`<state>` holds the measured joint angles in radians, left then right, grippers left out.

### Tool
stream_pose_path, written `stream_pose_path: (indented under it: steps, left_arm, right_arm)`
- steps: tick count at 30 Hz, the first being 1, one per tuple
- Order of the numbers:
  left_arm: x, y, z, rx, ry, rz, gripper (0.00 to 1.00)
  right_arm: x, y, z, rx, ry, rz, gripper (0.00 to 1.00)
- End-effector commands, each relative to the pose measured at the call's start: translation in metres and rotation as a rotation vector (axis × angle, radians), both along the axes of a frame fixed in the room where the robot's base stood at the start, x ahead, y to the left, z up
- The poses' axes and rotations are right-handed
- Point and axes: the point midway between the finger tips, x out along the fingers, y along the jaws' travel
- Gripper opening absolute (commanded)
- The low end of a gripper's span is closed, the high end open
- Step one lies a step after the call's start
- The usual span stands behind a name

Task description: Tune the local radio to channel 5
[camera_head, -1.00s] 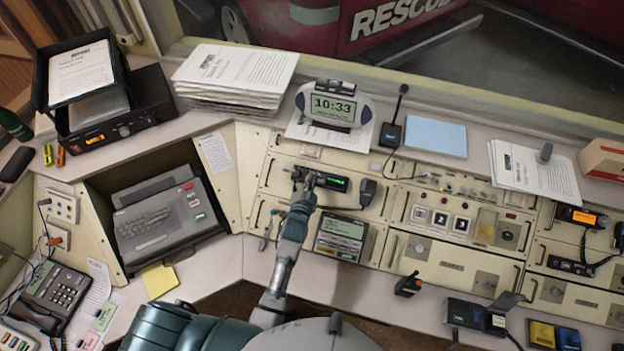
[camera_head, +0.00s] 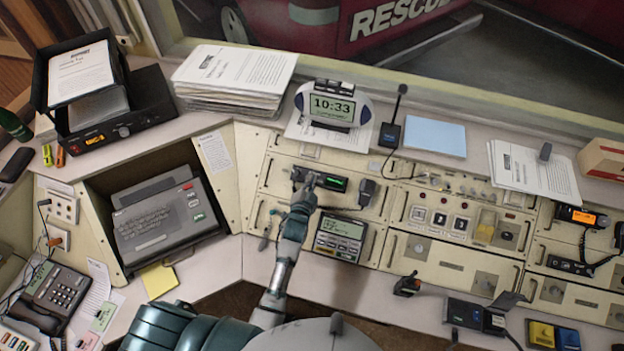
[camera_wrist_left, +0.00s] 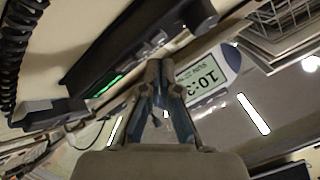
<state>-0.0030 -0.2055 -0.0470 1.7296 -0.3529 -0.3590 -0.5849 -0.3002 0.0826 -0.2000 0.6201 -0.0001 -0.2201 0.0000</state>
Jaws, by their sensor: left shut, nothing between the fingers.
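The radio (camera_head: 334,183) is a black unit with a lit green display, set in the cream console panel below the clock. In the left wrist view the radio (camera_wrist_left: 125,50) appears as a dark box with a green-lit strip. My left gripper (camera_head: 309,182) is shut and empty, with its fingertips at the left part of the radio's front, over its knob area. In the left wrist view the gripper (camera_wrist_left: 158,72) has its fingertips together close to the radio. The fingers hide the knob, and I cannot tell whether they touch it. The channel number is too small to read.
A handset (camera_head: 367,190) hangs right of the radio. A clock (camera_head: 331,106) showing 10:33 stands above it. A screen panel (camera_head: 341,238) sits below. Another radio with an orange display (camera_head: 577,216) is at the far right. A desk microphone (camera_head: 391,133) stands on the ledge.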

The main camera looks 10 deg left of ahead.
Motion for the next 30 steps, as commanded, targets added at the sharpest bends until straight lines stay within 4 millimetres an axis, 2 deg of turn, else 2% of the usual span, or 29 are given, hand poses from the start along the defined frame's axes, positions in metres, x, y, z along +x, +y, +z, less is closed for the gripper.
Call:
stream_pose_path:
  steps: [30]
  left_arm:
    - [0.0062,-0.0028,-0.0091,0.0,0.0,0.0,0.0]
  right_arm:
    - [-0.0002,0.0042,-0.0041,0.005,0.0,-0.002,0.48]
